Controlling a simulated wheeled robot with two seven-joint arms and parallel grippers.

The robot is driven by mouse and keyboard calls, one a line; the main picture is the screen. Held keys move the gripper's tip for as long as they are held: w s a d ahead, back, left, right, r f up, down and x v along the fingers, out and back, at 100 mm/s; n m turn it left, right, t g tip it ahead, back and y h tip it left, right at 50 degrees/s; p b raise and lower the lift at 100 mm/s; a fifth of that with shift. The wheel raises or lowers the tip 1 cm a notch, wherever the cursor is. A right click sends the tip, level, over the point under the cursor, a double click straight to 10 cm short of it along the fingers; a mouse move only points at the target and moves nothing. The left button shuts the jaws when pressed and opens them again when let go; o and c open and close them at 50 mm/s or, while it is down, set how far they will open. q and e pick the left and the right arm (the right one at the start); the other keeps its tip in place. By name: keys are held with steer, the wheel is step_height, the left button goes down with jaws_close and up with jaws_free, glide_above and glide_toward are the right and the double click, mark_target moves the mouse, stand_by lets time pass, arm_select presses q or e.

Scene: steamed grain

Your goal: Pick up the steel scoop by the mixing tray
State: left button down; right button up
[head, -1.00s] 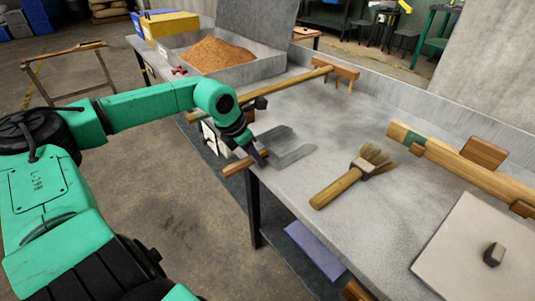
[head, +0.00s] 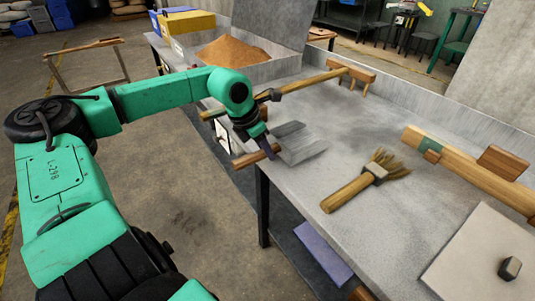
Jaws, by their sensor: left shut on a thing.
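The steel scoop has a grey flat-looking pan (head: 303,144) and a wooden handle (head: 245,160) that sticks out past the table's front edge. My left gripper (head: 268,151) points down and is shut on the scoop's handle close to the pan. The fingers hide part of the handle. The scoop is at or just above the tabletop; the gap is too small to tell. The mixing tray (head: 285,68), a grey metal box with orange-brown grain (head: 232,52), stands at the far left end of the table. My right gripper is not in view.
On the grey table (head: 300,185) a brush (head: 350,192) lies right of the scoop. A long wooden-handled tool (head: 310,82) lies behind my gripper. A wooden beam (head: 465,170) and pale board (head: 485,255) are at right. The table between brush and back wall is clear.

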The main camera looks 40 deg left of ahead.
arm_select(q)
step_height(320, 180, up, 18)
steer(key=p, duration=0.2)
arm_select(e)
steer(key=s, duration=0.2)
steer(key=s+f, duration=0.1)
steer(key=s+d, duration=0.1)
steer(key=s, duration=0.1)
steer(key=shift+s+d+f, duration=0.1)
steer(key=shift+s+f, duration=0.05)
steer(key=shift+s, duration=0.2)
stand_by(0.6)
arm_select(q)
steer(key=c, duration=1.2)
jaws_free()
jaws_close()
steer(key=shift+f, duration=0.1)
